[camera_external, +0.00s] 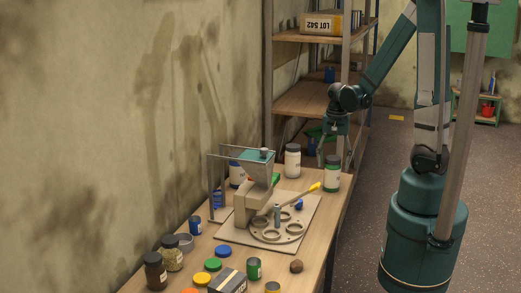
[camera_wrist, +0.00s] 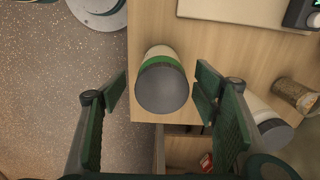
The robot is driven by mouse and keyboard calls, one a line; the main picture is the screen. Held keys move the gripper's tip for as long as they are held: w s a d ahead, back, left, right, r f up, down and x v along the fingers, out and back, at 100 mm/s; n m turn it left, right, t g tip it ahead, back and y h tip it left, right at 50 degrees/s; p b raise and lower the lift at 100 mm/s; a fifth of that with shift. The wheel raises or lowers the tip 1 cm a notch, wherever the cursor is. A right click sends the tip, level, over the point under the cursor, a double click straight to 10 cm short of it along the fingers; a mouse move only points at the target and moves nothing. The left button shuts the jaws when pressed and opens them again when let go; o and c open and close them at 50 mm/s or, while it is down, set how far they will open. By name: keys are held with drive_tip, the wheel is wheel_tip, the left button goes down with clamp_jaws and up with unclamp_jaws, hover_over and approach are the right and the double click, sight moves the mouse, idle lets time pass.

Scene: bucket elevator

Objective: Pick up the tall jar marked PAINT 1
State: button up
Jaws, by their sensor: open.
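A tall white jar with a green band and a grey lid (camera_external: 332,175) stands upright at the table's right edge. In the wrist view the same jar (camera_wrist: 162,80) is seen from above, between my open fingers with a gap on both sides. My gripper (camera_external: 333,152) is above and around its top in the external view, and the wrist view shows my gripper (camera_wrist: 161,92) empty. Another tall white jar with a grey lid (camera_external: 293,162) stands to its left; a blue-banded tall jar (camera_external: 237,176) is partly hidden behind the machine. I cannot read a PAINT 1 marking on any jar.
The bucket elevator machine (camera_external: 256,198) stands on a pale board (camera_external: 225,232) left of the jars. A yellow-tipped handle (camera_external: 314,187) points towards the green-banded jar. Small jars and lids (camera_external: 213,264) crowd the table's front. A shelf (camera_external: 300,98) rises behind.

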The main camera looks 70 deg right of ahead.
sight(332, 171)
drive_tip(key=shift+f, duration=0.15)
drive_tip(key=shift+w+d+f+b, duration=0.1)
drive_tip(key=shift+f+b, duration=0.6)
drive_tip(key=shift+f, duration=1.75)
drive_tip(key=c, duration=1.4)
drive_tip(key=shift+c, duration=0.2)
drive_tip(key=shift+r, duration=0.2)
drive_tip(key=shift+r+p, duration=1.15)
drive_tip(key=shift+r, duration=3.65)
